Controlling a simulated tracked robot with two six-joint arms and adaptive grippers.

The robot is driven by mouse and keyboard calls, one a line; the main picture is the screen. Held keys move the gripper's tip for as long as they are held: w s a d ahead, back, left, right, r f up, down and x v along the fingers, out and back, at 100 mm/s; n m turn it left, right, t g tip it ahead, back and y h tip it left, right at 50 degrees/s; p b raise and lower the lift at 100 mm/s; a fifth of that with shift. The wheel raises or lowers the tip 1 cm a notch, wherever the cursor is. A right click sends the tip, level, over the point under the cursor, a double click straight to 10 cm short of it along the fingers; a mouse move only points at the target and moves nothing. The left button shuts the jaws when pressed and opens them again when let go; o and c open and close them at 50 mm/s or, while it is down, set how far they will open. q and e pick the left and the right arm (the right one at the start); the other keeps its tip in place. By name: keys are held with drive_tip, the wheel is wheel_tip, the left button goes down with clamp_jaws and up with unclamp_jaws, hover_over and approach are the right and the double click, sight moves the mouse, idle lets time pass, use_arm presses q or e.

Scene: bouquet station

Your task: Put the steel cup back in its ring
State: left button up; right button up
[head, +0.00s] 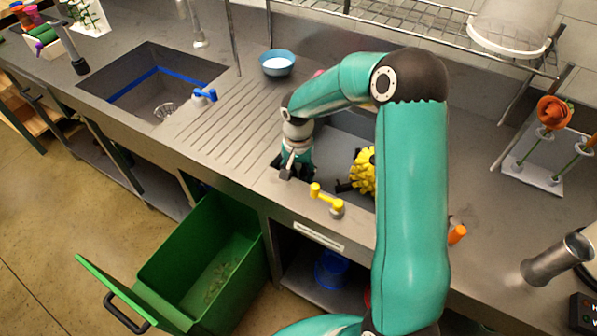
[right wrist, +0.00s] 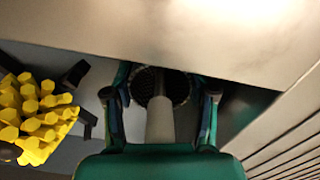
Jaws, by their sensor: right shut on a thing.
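A tall steel cylinder (head: 556,260), which looks like the steel cup, stands on the counter at the right edge of the head view, apart from my grippers. A dark curved edge beside it is cut off by the frame, so I cannot tell whether it is the ring. My right gripper (head: 291,172) is low at the left end of the right basin. In the right wrist view its fingers (right wrist: 162,110) are shut on a dark round meshed piece with a pale stem (right wrist: 160,121), perhaps a sink strainer. My left gripper is out of view.
A yellow bristly thing (head: 364,172) lies in the right basin. A yellow tap handle (head: 326,200) is at the front. A blue bowl (head: 277,63) stands behind the ridged drainboard (head: 222,122). A green bin (head: 210,262) stands open below. A flower stand (head: 533,178) is at right.

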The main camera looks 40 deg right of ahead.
drive_tip(key=shift+f+b, duration=0.35)
drive_tip(key=shift+f, duration=0.05)
drive_tip(key=o, duration=1.3)
drive_tip(key=shift+c, duration=0.2)
drive_tip(key=shift+r, duration=0.1)
drive_tip(key=shift+w+r, duration=0.1)
drive_tip(key=shift+r, duration=3.7)
